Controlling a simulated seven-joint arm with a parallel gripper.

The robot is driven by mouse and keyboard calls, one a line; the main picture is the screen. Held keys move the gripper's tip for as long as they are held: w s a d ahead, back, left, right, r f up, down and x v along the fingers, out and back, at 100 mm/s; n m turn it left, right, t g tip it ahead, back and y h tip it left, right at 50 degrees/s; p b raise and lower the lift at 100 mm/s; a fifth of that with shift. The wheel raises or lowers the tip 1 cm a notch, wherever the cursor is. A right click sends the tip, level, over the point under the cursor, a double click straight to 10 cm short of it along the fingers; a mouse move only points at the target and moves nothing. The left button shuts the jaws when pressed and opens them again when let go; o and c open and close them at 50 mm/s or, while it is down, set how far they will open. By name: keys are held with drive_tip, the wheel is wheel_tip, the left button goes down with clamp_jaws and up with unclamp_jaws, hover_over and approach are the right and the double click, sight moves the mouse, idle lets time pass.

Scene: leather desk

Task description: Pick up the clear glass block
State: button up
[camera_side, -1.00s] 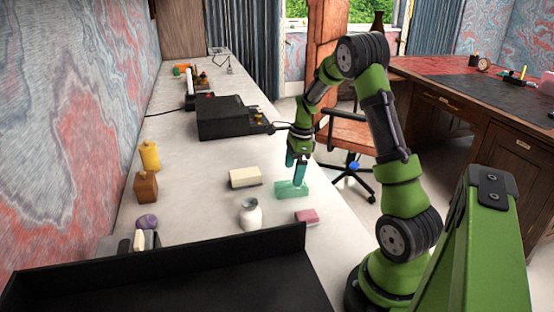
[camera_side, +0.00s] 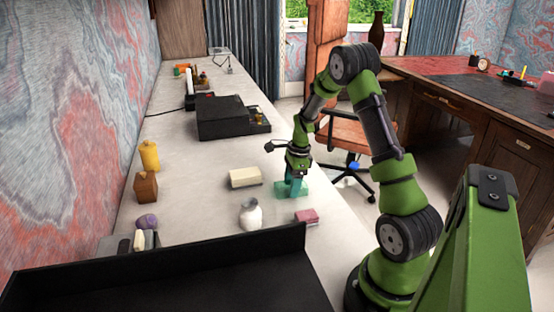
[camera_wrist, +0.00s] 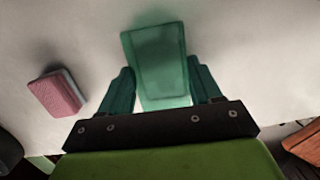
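The clear glass block (camera_side: 283,191) is a green-tinted, see-through slab lying on the pale worktop near its right edge. In the wrist view the glass block (camera_wrist: 156,60) lies between my two teal fingers, slightly turned relative to them, and reaches out beyond their tips. My gripper (camera_side: 295,184) is down at the block in the side view, hiding part of it. In the wrist view my gripper (camera_wrist: 160,82) is open, one finger on each side of the block. A small gap shows on the left; contact on the right is unclear.
A pink-and-white sponge (camera_side: 306,216) lies close by, also in the wrist view (camera_wrist: 57,93). A black tray (camera_side: 160,262) is in front. A black box (camera_side: 225,118) stands farther back.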

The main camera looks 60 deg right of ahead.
drive_tip(key=c, duration=0.7)
drive_tip(key=shift+c, duration=0.4)
drive_tip(key=shift+r, duration=0.2)
